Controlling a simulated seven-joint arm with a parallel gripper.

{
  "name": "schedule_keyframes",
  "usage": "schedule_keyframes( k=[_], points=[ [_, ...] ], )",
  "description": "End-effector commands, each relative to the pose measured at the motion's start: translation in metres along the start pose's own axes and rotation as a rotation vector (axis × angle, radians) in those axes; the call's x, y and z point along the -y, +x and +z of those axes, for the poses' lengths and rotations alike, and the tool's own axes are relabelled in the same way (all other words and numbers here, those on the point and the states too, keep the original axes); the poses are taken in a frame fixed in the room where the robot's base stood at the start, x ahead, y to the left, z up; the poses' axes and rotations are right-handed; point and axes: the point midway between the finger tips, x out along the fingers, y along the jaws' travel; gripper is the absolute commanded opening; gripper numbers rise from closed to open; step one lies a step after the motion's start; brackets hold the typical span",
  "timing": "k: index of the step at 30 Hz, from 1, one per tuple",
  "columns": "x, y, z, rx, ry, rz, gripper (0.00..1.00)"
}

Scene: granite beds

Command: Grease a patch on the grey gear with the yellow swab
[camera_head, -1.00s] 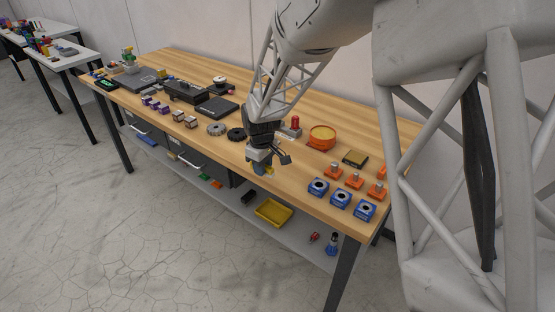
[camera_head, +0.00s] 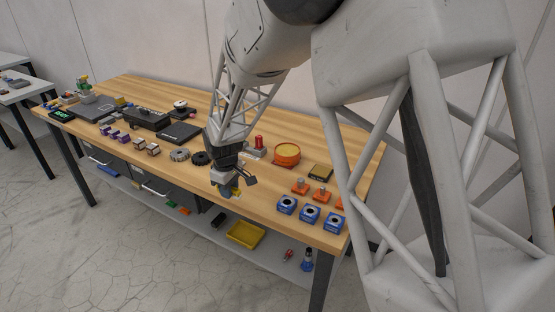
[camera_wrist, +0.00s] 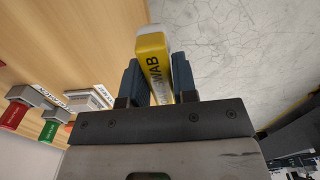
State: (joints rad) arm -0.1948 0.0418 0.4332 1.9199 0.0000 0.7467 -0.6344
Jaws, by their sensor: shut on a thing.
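My gripper (camera_head: 229,190) hangs over the front edge of the wooden workbench. In the wrist view my gripper (camera_wrist: 152,88) is shut on the yellow swab (camera_wrist: 153,52), whose side is lettered SWAB and whose far end is pale. In the head view only a bit of the yellow swab (camera_head: 235,191) shows at the jaws. The grey gear (camera_head: 180,155) lies flat on the bench to the left of my gripper, beside a black gear (camera_head: 201,158). The gear is not in the wrist view.
Several blue blocks (camera_head: 310,214) line the front right edge. A black laptop-like slab (camera_head: 180,132) lies behind the gears. A yellow tray (camera_head: 246,234) sits on the lower shelf.

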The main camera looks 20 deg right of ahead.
Motion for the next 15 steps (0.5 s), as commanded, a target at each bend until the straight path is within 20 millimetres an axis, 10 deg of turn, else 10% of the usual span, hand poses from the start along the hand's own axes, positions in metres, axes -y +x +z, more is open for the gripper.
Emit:
schedule_keyframes(
  k=[8,15],
  points=[
    [-0.025,-0.005,-0.004,0.0,0.003,0.0,0.07],
    [-0.086,-0.018,-0.01,-0.002,0.005,0.0,0.07]
  ],
)
